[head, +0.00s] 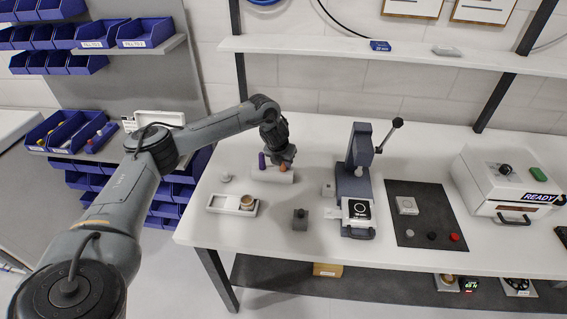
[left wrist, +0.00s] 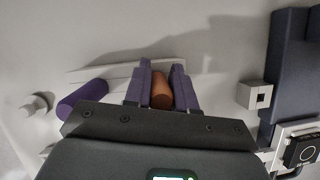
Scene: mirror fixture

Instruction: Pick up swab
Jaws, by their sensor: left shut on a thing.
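A white block-shaped holder (head: 271,175) stands on the bench, left of the press. A purple swab-like cylinder (head: 262,161) stands at its left part; it also shows in the left wrist view (left wrist: 80,99). My left gripper (head: 283,166) is over the right part of the holder. In the left wrist view its two fingers (left wrist: 162,88) are shut on an orange-brown swab-like cylinder (left wrist: 162,95). The lower end of that cylinder is hard to see, so I cannot tell whether it is seated in the holder. My right gripper is not in view.
A grey press with a lever (head: 353,174) stands right of the holder. A small dark block (head: 300,219) and a white tray with a round brown-topped item (head: 222,204) are in front. A dark mat (head: 425,219) and a white machine (head: 506,184) are further right.

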